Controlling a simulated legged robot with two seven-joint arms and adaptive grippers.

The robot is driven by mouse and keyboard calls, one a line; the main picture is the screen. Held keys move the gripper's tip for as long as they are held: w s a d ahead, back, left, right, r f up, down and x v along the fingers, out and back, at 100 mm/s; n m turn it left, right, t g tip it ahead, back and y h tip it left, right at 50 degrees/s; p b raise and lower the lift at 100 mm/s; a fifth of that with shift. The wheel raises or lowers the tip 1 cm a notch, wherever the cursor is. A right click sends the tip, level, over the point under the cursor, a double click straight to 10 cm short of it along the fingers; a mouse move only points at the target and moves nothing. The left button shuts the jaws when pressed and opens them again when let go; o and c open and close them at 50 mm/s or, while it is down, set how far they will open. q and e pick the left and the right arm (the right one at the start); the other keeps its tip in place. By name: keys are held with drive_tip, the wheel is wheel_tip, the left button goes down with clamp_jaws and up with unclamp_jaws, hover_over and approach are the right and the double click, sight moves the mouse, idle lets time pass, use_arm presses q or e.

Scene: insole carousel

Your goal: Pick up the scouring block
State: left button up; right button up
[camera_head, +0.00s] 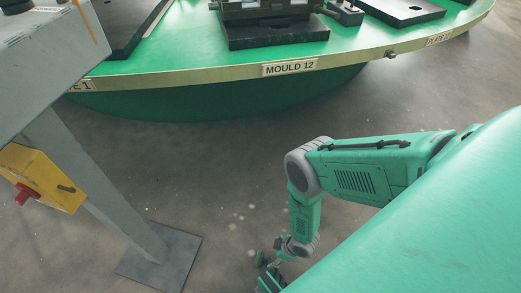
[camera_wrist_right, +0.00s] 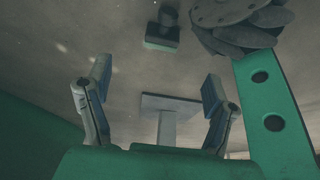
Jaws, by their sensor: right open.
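In the right wrist view, a small dark block with a green edge (camera_wrist_right: 161,34) shows at the top, beyond the fingers and against the floor. It may be the scouring block, but I cannot be sure. My right gripper (camera_wrist_right: 155,92) is open, with its two fingers wide apart and nothing between them. In the head view my right gripper (camera_head: 268,270) hangs low at the bottom edge, over the floor and partly cut off. I cannot make out the scouring block in the head view. My left gripper is not in view.
A green round carousel (camera_head: 205,76) with a "MOULD 12" label (camera_head: 289,67) and dark moulds fills the top. A grey post (camera_head: 95,185) on a floor plate (camera_head: 160,262), with a yellow box (camera_head: 40,178) and red button, stands left. Bare floor (camera_head: 225,160) lies between.

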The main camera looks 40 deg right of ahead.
sight(262, 258)
drive_tip(key=b+x, duration=0.3)
drive_tip(key=x, duration=0.4)
drive_tip(key=shift+d+b, duration=0.2)
drive_tip(key=shift+b, duration=0.15)
drive_tip(key=shift+w+a+f+b, duration=0.25)
drive_tip(key=shift+a+f+b, duration=0.2)
drive_tip(key=shift+a+f, duration=0.1)
drive_tip(key=b+x, duration=0.2)
drive_tip(key=x, duration=0.1)
drive_tip(key=shift+a+f+b, duration=0.2)
drive_tip(key=shift+f+b, duration=0.1)
drive_tip(key=shift+b, duration=0.05)
drive_tip(key=shift+w+f, duration=0.2)
drive_tip(key=shift+f, duration=0.2)
drive_tip(key=shift+a+r, duration=0.1)
drive_tip(key=shift+c, duration=1.3)
drive_tip(key=c, duration=1.2)
